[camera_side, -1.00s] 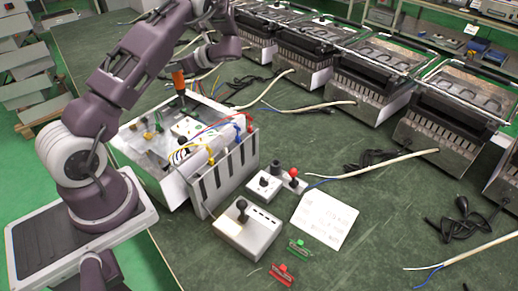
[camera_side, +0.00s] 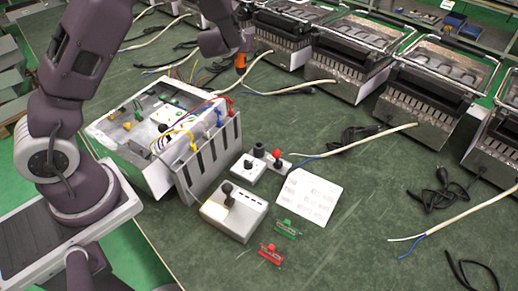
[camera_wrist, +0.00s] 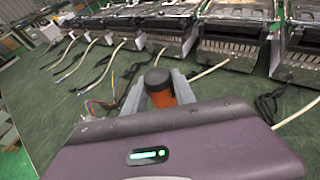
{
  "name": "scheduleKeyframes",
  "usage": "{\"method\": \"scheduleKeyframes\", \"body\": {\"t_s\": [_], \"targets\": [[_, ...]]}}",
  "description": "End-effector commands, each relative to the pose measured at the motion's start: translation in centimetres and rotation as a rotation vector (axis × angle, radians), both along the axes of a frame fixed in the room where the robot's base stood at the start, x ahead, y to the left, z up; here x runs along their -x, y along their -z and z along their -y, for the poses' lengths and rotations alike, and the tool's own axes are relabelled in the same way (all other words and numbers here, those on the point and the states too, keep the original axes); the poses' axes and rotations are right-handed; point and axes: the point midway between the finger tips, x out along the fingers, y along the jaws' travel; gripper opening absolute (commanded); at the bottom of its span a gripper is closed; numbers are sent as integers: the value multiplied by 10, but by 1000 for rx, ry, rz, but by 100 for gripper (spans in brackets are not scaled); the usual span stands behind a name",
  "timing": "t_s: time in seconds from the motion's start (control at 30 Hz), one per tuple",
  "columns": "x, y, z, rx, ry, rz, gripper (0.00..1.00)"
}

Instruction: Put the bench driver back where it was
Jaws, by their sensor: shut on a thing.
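The bench driver has an orange handle (camera_side: 240,62) and hangs from my gripper (camera_side: 238,50) beyond the open grey appliance. In the wrist view the handle (camera_wrist: 162,97), with its dark end cap, sits between the two grey fingers of my gripper (camera_wrist: 160,90), which are shut on it. Its shaft and tip are hard to make out in the side view. The open appliance housing (camera_side: 213,155), with coloured wires and clips, stands on the green bench near my arm.
Several finished heaters (camera_side: 430,90) line the back of the bench with pale cables in front. Small control boxes (camera_side: 233,212), a white sheet (camera_side: 308,198), a green clip (camera_side: 287,228) and a red clip (camera_side: 270,254) lie at the front.

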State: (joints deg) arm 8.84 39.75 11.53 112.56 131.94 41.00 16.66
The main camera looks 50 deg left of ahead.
Motion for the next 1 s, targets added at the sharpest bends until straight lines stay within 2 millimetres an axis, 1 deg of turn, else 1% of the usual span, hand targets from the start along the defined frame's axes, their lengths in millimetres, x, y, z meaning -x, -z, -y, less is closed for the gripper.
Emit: {"method": "scheduleKeyframes", "body": {"t_s": [0.03,0.1,0.3,0.33,0.57,0.6,0.67,0.7,0.8,0.9,0.97,1.0], "targets": [[-3,3,14,-2,49,-1,0],[-5,6,32,-1,108,0,0],[-7,15,71,-2,238,2,0],[-7,17,75,-3,252,1,0],[-7,70,72,-3,244,-1,0],[-7,82,72,-3,244,-2,0],[-7,97,72,-3,244,-1,0],[-7,110,72,-4,244,-2,0],[-7,137,72,-3,242,-1,0],[-7,157,72,-3,242,2,0],[-8,167,72,-3,241,3,0],[-8,175,72,-3,241,3,0]]}}
